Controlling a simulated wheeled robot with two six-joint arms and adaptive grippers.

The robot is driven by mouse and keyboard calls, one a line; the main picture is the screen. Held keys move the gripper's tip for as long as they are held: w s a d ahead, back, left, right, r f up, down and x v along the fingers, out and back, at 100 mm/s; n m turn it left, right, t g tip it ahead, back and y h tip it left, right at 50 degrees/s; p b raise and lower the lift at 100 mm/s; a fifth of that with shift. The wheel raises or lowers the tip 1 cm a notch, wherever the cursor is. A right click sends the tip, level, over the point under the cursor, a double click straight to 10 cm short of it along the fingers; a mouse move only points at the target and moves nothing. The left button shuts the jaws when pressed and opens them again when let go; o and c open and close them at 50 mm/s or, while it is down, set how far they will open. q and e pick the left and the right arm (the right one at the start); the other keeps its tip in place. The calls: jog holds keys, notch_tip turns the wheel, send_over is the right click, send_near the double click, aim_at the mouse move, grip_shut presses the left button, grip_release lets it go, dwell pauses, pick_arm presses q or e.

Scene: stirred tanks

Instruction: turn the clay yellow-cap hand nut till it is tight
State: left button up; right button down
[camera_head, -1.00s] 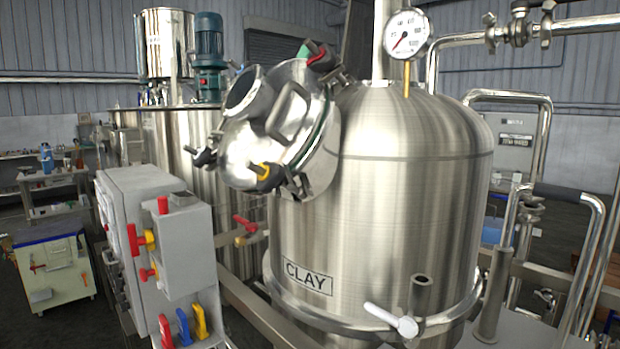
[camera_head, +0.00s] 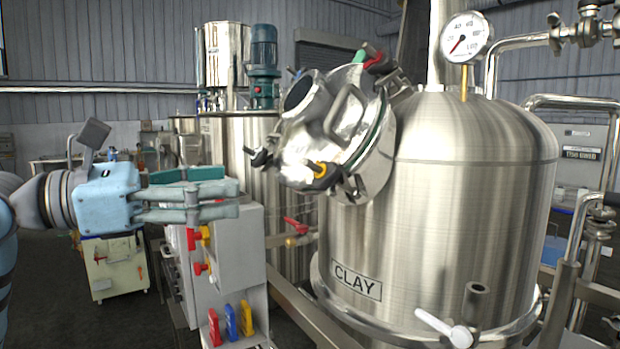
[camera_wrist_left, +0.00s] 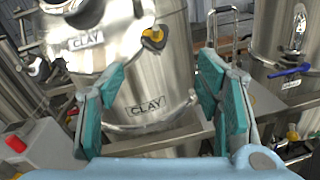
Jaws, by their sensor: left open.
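The yellow-cap hand nut (camera_head: 318,171) has a dark body and a yellow cap. It sits on the lower front rim of the tilted round manway lid (camera_head: 338,128) on the steel tank labelled CLAY (camera_head: 440,200). The nut also shows in the left wrist view (camera_wrist_left: 153,37), above the CLAY plate. My left gripper (camera_head: 232,200) comes in from the left in the head view, well to the left of the nut. It is open and empty; in the left wrist view its teal finger pads (camera_wrist_left: 160,105) stand wide apart. My right gripper is not in view.
A grey control box (camera_head: 232,250) with red, yellow and blue handles stands below my left gripper. A pressure gauge (camera_head: 466,38) rises above the tank. A white-handled lever (camera_head: 445,328) sticks out at the tank's lower front. Rails and pipes stand on the right.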

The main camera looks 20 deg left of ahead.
pick_arm(q)
jog(key=p, duration=0.3)
send_near(317, 176)
jog(key=x, duration=0.2)
jog(key=p+x, duration=0.1)
jog(key=x, duration=0.6)
jog(key=shift+d, duration=0.1)
jog(key=shift+c, duration=0.5)
